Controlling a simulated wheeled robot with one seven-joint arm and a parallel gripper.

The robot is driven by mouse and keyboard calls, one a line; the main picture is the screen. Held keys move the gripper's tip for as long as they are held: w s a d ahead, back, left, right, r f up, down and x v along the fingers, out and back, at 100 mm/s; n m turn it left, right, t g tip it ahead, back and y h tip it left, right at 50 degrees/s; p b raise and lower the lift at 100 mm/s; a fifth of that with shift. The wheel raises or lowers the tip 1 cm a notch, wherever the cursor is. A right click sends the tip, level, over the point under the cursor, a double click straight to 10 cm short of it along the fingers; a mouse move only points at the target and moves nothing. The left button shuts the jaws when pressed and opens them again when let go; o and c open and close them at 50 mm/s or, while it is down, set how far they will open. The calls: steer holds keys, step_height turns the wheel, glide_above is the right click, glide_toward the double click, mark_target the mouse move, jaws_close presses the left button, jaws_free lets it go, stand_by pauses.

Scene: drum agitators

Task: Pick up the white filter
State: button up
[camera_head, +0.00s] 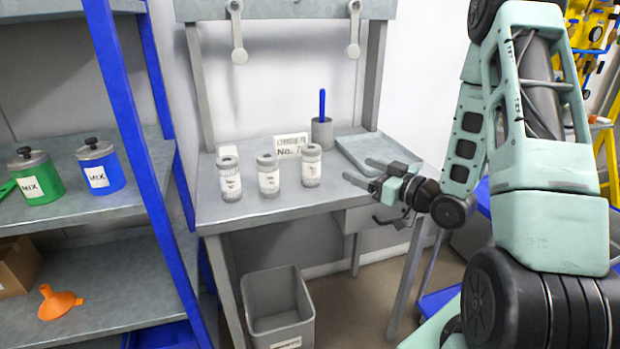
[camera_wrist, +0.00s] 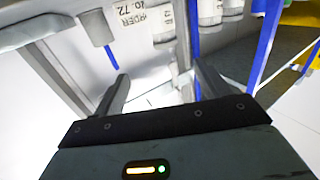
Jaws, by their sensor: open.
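Three white labelled cylinders with grey tops stand upright in a row on the grey workbench: a left one (camera_head: 229,179), a middle one (camera_head: 267,175) and a right one (camera_head: 311,166). No separate white filter shows clearly, and I cannot tell whether one of these is it. My gripper (camera_head: 362,172) is open and empty at the bench's right front, to the right of the cylinders and apart from them. In the wrist view, a white cylinder (camera_wrist: 161,24) shows at the top, beyond the open fingers.
An order sign (camera_head: 291,146), a grey cup (camera_head: 322,133) with a blue stick and a shallow grey tray (camera_head: 366,148) are on the bench's back part. A grey bin (camera_head: 278,308) stands below. A blue-framed shelf at left holds a green and a blue pot and an orange funnel (camera_head: 57,302).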

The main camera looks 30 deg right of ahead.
mark_target(319, 154)
steer(key=shift+w+a+f+b, duration=0.25)
steer(key=shift+w+b, duration=0.1)
steer(key=shift+b, duration=1.8)
steer(key=x, duration=0.3)
steer(key=p+x, duration=0.1)
steer(key=x, duration=0.5)
steer(key=shift+r, duration=0.35)
steer(key=shift+a+p+x, duration=0.15)
steer(key=shift+p+x, duration=0.25)
steer(key=shift+x, duration=1.1)
steer(key=shift+a+p+x, duration=0.2)
steer(key=shift+p+x, duration=0.2)
steer(key=shift+x, duration=1.1)
steer(key=shift+f, duration=0.15)
steer(key=shift+s, duration=0.1)
steer(key=shift+c, duration=0.3)
steer(key=c, duration=1)
